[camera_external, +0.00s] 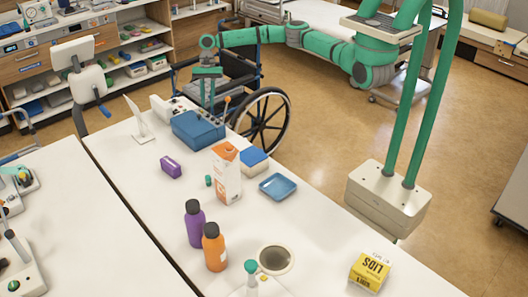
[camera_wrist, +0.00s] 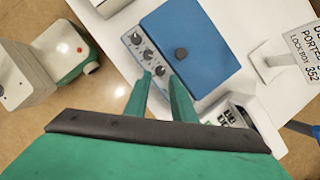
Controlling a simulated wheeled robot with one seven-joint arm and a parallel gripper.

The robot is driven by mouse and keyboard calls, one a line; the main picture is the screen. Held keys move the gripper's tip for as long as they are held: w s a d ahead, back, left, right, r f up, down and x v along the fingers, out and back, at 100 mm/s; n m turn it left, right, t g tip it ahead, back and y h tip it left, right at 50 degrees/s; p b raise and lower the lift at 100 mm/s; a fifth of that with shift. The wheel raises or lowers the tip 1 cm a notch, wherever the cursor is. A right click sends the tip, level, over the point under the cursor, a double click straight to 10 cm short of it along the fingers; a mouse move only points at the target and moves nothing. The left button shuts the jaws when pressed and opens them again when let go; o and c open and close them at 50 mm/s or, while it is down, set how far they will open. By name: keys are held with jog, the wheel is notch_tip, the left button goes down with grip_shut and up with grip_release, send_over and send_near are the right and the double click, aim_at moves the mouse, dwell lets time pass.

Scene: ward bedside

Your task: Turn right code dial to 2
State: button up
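The blue lockbox (camera_wrist: 190,35) lies on the white table, with a round dark knob (camera_wrist: 181,54) on its lid. In the wrist view a grey panel along its left side carries a row of dials: an end dial (camera_wrist: 136,38), a middle dial (camera_wrist: 148,55) and the dial nearest my gripper (camera_wrist: 160,71). My gripper (camera_wrist: 160,76) is open, its green fingertips on either side of that nearest dial; contact cannot be told. The dial readings are too small to read. In the external view my gripper (camera_external: 207,103) is over the box's far side (camera_external: 198,131).
A sign (camera_wrist: 306,45) reading "PORTER LOCKBOX 352" stands beside the box. A dark keypad-like device (camera_wrist: 232,115) is close to my right finger. A carton (camera_external: 226,175), a blue tray (camera_external: 278,187) and bottles stand further along the table. A wheelchair (camera_external: 262,115) is behind it.

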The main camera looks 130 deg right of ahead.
aim_at(211, 116)
jog(key=shift+x, duration=1.9)
jog(key=shift+c, duration=0.2)
grip_shut()
jog(key=shift+m, duration=0.3)
jog(key=m, duration=0.1)
jog(key=m+h, duration=0.1)
jog(key=m, duration=0.1)
jog(key=m+t+h, duration=0.1)
jog(key=m, duration=0.1)
jog(key=shift+s+a, duration=0.2)
jog(key=shift+a, duration=0.1)
jog(key=m, duration=0.2)
jog(key=m+h, duration=0.1)
jog(key=m, duration=0.1)
jog(key=m+h, duration=0.1)
jog(key=m, duration=0.1)
jog(key=shift+a, duration=0.3)
